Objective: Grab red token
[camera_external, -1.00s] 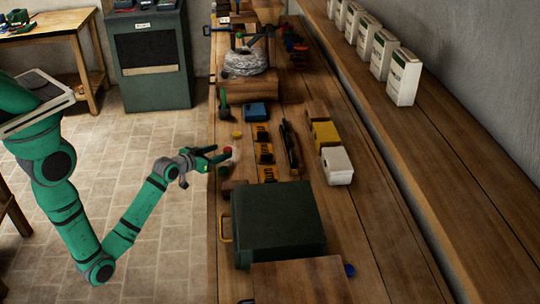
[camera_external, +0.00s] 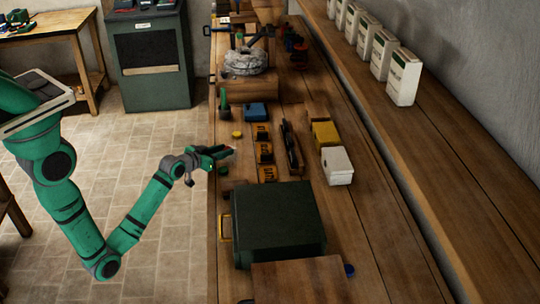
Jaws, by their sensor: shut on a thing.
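My gripper (camera_external: 221,154) is at the left edge of the long wooden bench, with its fingers pointing right. It is shut on the small red token (camera_external: 228,151), which shows only as a bit of red at the fingertips. The fingers hide most of the token. I cannot tell whether it still touches the bench.
A yellow token (camera_external: 237,134) lies behind my gripper and a green token (camera_external: 223,171) in front of it. A dark green case (camera_external: 278,222) stands nearer the camera. A blue box (camera_external: 255,112), a yellow box (camera_external: 325,134) and a white box (camera_external: 337,165) stand on the bench.

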